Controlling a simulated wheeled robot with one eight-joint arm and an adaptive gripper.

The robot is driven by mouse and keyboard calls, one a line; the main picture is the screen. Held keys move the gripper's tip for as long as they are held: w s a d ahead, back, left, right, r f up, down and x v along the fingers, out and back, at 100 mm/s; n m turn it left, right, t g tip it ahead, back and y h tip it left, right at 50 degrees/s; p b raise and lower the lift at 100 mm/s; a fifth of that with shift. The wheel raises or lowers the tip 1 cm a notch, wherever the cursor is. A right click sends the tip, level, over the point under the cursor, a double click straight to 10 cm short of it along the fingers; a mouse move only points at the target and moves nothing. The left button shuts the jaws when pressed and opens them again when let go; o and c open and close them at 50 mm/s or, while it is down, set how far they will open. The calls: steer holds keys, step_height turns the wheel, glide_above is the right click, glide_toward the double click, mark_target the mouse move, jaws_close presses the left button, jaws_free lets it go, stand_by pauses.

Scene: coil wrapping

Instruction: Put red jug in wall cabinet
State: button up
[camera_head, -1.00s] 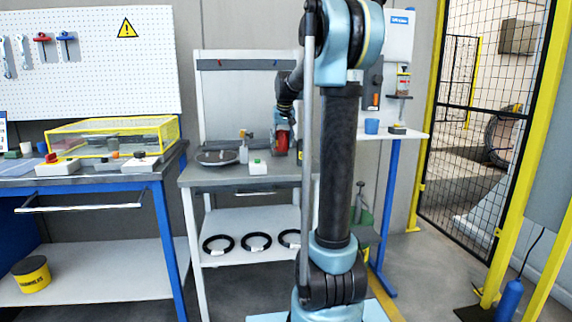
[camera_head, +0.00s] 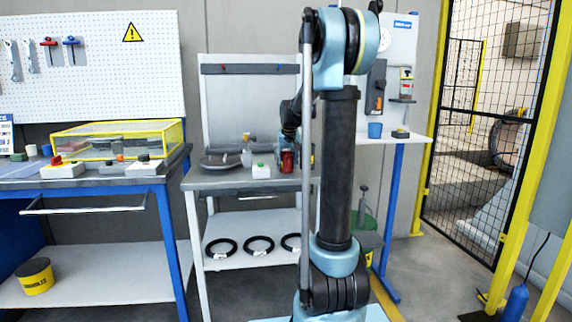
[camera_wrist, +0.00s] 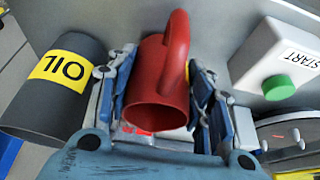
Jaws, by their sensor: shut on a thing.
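The red jug (camera_wrist: 160,80) is between the two fingers of my gripper (camera_wrist: 165,110) in the wrist view. Its handle is at the top of the picture and its open end faces the camera. The fingers are closed on its sides. In the head view the jug (camera_head: 287,160) is small, over the right part of the grey bench, partly hidden by my arm. I cannot tell if it touches the bench. A white wall-mounted unit (camera_head: 402,35) with a blue label is at the upper right; I cannot tell whether it is the wall cabinet.
A dark oil can (camera_wrist: 50,90) stands close beside the gripper. A white start box with a green button (camera_wrist: 279,87) is on its other side. A round grey plate (camera_head: 218,161) lies on the grey bench (camera_head: 225,181). A blue cup (camera_head: 375,130) is on the right shelf.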

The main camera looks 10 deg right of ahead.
steer(key=o, duration=1.2)
